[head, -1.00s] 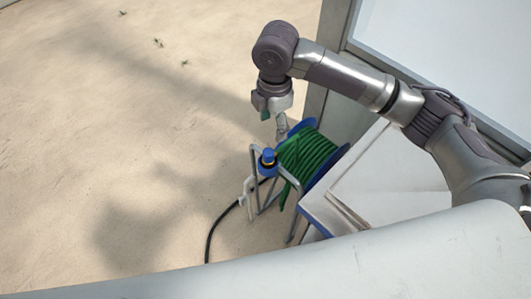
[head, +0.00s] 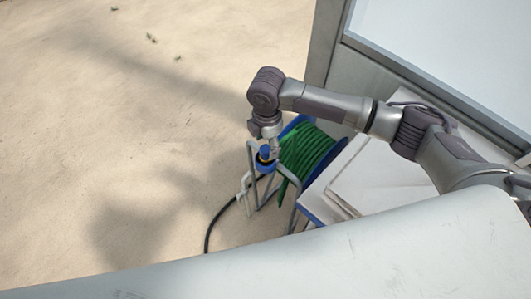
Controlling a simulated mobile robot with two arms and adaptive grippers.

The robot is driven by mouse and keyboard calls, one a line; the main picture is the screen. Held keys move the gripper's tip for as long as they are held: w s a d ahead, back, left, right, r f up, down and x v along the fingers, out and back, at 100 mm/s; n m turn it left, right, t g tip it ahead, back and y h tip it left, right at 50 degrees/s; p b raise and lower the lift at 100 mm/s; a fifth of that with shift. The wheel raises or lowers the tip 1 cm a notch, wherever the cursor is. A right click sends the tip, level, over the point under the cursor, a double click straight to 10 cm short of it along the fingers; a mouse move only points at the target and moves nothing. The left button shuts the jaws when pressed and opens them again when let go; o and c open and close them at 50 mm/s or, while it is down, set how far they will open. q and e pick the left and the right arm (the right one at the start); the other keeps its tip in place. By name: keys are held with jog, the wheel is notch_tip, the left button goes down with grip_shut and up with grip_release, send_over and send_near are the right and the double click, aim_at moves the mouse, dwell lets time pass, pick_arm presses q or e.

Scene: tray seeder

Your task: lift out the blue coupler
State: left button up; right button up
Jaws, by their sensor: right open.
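The blue coupler (head: 265,158) sits at the top of the grey tube frame of the hose reel, at its left side. A dark ring shows around its lower part. My right gripper (head: 272,142) points down right above the coupler, its fingers close to the coupler's top and partly behind or over it. The jaws are open; whether they touch the coupler I cannot tell. My left gripper is not in the picture.
Green hose (head: 305,152) is wound on a reel with blue flanges, just right of the coupler. A black hose (head: 213,228) lies on the sandy ground. A blue-edged box with a white top (head: 375,180) stands right of the reel. The ground at left is free.

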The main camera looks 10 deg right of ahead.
aim_at(266, 148)
jog(key=shift+a+f+p, duration=0.15)
jog(key=shift+f+p, duration=0.15)
jog(key=shift+f, duration=1.5)
grip_shut()
